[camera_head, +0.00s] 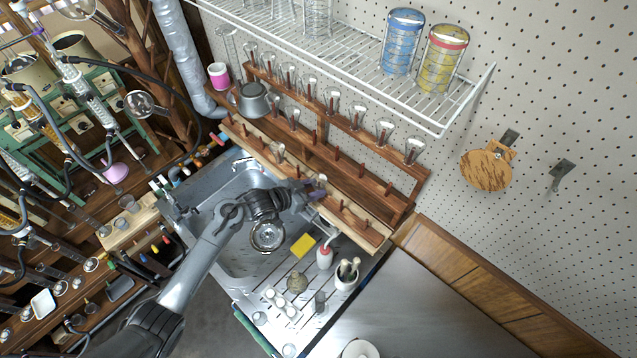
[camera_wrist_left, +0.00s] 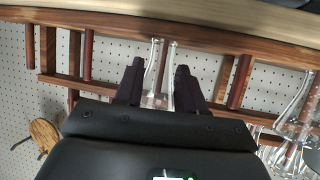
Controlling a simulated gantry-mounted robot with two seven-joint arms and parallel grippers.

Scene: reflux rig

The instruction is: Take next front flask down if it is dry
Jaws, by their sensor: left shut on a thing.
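My left gripper (camera_head: 316,190) is at the front row of pegs on the wooden drying rack (camera_head: 372,228), above the sink. In the left wrist view its dark fingers (camera_wrist_left: 158,82) are closed on a clear glass flask (camera_wrist_left: 154,98). A reddish peg shows through or behind the flask's neck; I cannot tell whether the neck is still around it. In the head view the fingers mostly hide this flask. Another clear front flask (camera_head: 279,151) is further left on the rack. I cannot make out whether the held flask is wet or dry. My right gripper is not in view.
Several flasks (camera_head: 357,117) hang along the rack's back row. A wire shelf (camera_head: 440,124) juts out above. The metal counter (camera_head: 420,310) at right is mostly clear.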

